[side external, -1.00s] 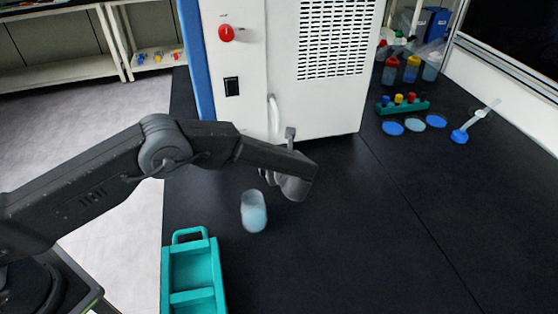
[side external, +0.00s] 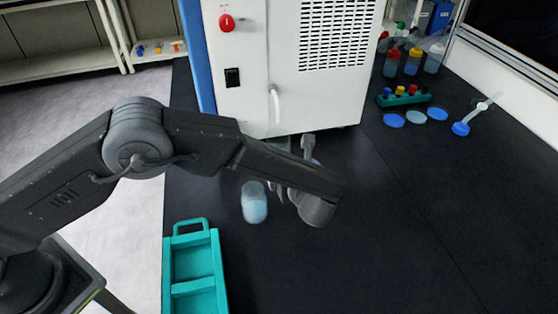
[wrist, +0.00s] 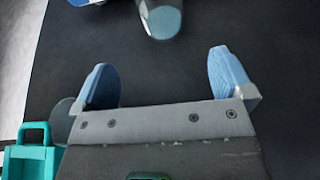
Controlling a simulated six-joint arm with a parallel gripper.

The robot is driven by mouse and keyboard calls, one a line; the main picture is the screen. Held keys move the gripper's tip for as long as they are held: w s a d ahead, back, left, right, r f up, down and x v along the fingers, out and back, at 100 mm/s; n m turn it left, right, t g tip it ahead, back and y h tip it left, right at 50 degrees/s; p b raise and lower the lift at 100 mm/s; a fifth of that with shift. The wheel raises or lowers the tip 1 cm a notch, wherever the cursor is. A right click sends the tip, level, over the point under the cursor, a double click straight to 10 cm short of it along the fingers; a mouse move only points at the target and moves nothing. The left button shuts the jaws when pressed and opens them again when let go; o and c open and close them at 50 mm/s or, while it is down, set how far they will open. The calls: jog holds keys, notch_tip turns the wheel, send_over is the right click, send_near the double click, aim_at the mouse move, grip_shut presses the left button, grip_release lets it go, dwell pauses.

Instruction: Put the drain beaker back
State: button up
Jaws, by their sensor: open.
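The drain beaker (side external: 254,203) is a clear cup with pale blue liquid, standing upright on the black counter in front of the freeze dryer. My gripper (side external: 290,168) is just right of it in the side view, open and low over the counter. In the wrist view my gripper (wrist: 164,82) has its two blue fingers wide apart with bare counter between them. A round translucent edge (wrist: 61,119), which looks like the beaker, shows outside the left finger, partly hidden by it. The dryer's drain hose (side external: 275,106) hangs at its front; its open end (wrist: 160,20) seems to show ahead of the fingers.
The white freeze dryer (side external: 255,75) stands behind. A teal carrier (side external: 203,235) stands at the counter's left edge, near the beaker. A teal rack (side external: 405,98), flat blue lids (side external: 394,120) and bottles (side external: 391,65) are at the back right.

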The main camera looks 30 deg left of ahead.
jog(key=shift+s+d, duration=0.1)
jog(key=shift+d, duration=0.05)
jog(key=shift+r, duration=0.1)
jog(key=s+a+r+n+g+h, duration=0.25)
jog(key=s+a+r+n, duration=0.3)
jog(key=a+r, duration=0.3)
jog(key=s+a+r+n+g+h, duration=0.1)
jog(key=s+a+r+n+g, duration=0.2)
jog(key=s+a+r+n, duration=0.35)
jog(key=s+a+r+n+h, duration=0.2)
jog(key=s+r+n+h, duration=0.1)
jog(key=s+n, duration=0.4)
jog(key=s+a+r+n+t+h, duration=0.1)
jog(key=s+a+r+n+h, duration=0.2)
jog(key=s+n, duration=0.5)
jog(key=shift+s+r, duration=0.4)
jog(key=shift+s, duration=0.85)
